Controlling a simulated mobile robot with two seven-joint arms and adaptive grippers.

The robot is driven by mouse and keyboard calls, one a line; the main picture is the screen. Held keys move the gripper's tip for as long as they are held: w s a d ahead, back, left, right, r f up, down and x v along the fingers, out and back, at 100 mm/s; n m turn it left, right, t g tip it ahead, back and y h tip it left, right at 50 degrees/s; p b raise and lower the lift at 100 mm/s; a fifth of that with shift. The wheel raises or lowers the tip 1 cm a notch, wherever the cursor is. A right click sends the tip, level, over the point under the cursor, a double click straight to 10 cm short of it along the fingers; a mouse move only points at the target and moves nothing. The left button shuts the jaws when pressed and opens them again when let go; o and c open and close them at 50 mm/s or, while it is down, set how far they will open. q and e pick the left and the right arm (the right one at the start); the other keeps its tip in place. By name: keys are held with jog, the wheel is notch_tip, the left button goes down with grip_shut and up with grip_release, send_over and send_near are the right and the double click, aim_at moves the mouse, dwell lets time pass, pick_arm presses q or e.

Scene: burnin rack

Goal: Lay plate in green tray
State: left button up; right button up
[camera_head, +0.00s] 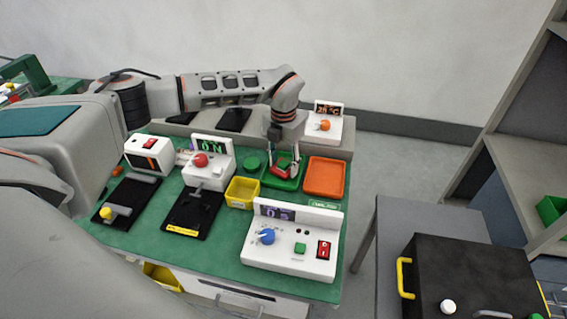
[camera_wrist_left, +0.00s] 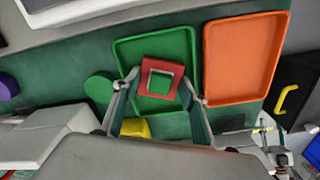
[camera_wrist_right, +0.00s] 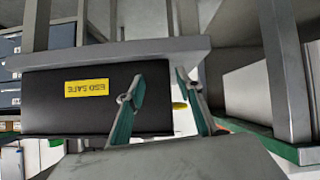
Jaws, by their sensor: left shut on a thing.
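The plate is a red square piece with an opening in its middle (camera_wrist_left: 149,72). My left gripper (camera_wrist_left: 160,82) is shut on it, with a finger at either side. In the head view, the plate (camera_head: 279,171) and my left gripper (camera_head: 285,160) are over the green tray (camera_head: 268,182). The tray (camera_wrist_left: 125,50) shows around the plate in the left wrist view. I cannot tell whether the plate touches the tray floor. My right gripper (camera_wrist_right: 157,85) is open and empty in its wrist view; it does not show in the head view.
An orange tray (camera_head: 325,178) lies right of the green tray. A yellow bin (camera_head: 242,193) and a white control box with a blue knob (camera_head: 290,240) stand nearer.

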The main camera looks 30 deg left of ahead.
pick_arm(q)
jog(key=shift+f, duration=0.1)
jog(key=o, duration=0.8)
notch_tip(320, 180, up, 12)
jog(key=shift+r, duration=0.15)
jog(key=shift+s, duration=0.15)
dwell(0.4)
